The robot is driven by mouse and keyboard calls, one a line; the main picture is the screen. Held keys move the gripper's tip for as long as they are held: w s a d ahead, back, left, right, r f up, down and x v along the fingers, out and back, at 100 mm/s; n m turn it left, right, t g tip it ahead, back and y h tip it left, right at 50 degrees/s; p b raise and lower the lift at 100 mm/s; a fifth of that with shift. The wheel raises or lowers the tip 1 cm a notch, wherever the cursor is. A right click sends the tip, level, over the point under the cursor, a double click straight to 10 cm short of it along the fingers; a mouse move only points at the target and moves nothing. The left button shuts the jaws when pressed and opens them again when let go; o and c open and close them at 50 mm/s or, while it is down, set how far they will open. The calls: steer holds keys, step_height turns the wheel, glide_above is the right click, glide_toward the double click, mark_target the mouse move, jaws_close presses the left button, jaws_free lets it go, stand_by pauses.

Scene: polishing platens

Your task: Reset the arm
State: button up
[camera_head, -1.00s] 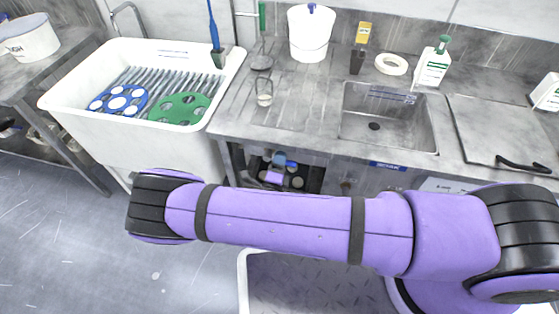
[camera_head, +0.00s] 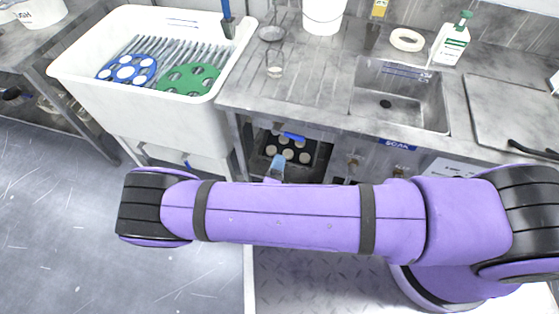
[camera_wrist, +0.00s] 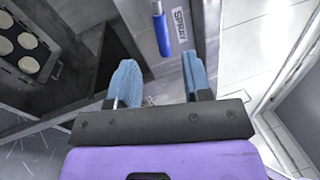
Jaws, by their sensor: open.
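My purple arm reaches across the lower part of the head view, its forearm lying level. My gripper (camera_head: 277,166) shows there only in part, as a pale blue finger just above the forearm, in front of the space under the counter; the rest is hidden by the arm. In the wrist view my gripper (camera_wrist: 162,80) is open, its two blue fingers apart. Nothing is held between them. A blue handle (camera_wrist: 163,35) beside a SPRAY label lies beyond the gap, apart from the fingers.
A dark tray of round pale discs (camera_head: 287,147) sits under the steel counter (camera_head: 290,90). A white tub (camera_head: 170,105) at left holds blue and green holed discs in a rack. A sink (camera_head: 400,95) is set into the counter. Grey floor (camera_head: 60,220) is clear at left.

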stand_by(0.3)
steer(key=w+d+r+m+g+h, duration=0.1)
steer(key=d+r+m+g, duration=0.45)
steer(key=r+m, duration=0.55)
steer(key=w+d+r+m+g+h, duration=0.15)
steer(key=d+r+m+g, duration=0.25)
steer(key=r+m+g, duration=0.6)
steer(key=w+d+r+m+g+h, duration=0.1)
steer(key=d+r+m+g, duration=0.2)
steer(key=d+r+m, duration=0.75)
steer(key=s+d+r+m+t+y, duration=0.2)
steer(key=s+r+m+y, duration=0.3)
steer(key=s+r+m, duration=0.3)
steer(key=s+d+r+m+t+y, duration=0.3)
steer(key=s+r+m, duration=0.5)
steer(key=r, duration=0.9)
steer(key=s+d+y, duration=0.1)
steer(key=s+y, duration=0.1)
steer(key=shift+s+d+r+m+y, duration=0.2)
steer(key=shift+s+d+m+y, duration=0.1)
steer(key=shift+d+m+y, duration=0.1)
